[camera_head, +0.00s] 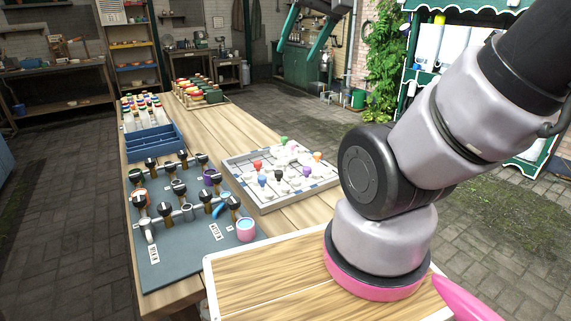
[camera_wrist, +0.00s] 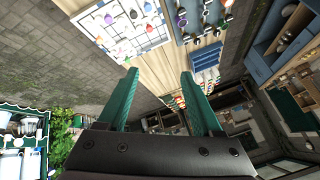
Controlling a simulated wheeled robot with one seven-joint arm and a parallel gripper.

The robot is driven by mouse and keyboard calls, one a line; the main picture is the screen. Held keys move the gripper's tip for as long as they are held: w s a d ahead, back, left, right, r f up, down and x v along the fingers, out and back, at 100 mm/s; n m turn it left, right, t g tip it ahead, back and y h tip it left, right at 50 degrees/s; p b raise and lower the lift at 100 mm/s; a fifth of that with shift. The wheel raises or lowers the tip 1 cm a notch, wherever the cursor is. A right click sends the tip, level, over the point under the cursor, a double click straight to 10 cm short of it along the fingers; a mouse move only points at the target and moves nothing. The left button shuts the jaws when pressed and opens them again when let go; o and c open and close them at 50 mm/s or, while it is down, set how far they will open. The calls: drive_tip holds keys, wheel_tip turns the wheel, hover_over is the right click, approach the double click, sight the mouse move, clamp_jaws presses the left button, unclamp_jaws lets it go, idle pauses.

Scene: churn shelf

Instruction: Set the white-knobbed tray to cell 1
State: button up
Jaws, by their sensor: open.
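A white gridded board (camera_head: 240,194) lies on the wooden table, with several small pale pieces on it. Some carry coloured knobs: red (camera_head: 257,165), green (camera_head: 284,140) and orange (camera_head: 317,157) among them. I cannot single out the white-knobbed tray, and no cell number is readable. The board also shows at the top of the wrist view (camera_wrist: 97,18). My gripper (camera_head: 297,52) is raised well above the far floor, right of the table. Its two green fingers are spread and empty, also in the wrist view (camera_wrist: 158,76). It touches nothing.
A dark mat (camera_head: 185,262) with several black-knobbed handled tools and a pink-and-blue cup (camera_head: 246,230) lies left of the board. Behind are a blue crate (camera_head: 152,145) and a tray of coloured items (camera_head: 198,92). Table wood between them is partly bare.

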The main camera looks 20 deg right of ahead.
drive_tip(key=w+d+f+n+g, duration=0.2)
drive_tip(key=w+f+n, duration=0.2)
drive_tip(key=w, duration=0.6)
drive_tip(key=n+g+h, duration=0.2)
drive_tip(key=n+g, duration=0.3)
drive_tip(key=n, duration=0.5)
hover_over(285, 159)
wheel_tip(285, 159, down, 24)
wheel_tip(285, 159, down, 10)
drive_tip(key=shift+f, duration=0.15)
clamp_jaws()
drive_tip(key=shift+w, duration=0.1)
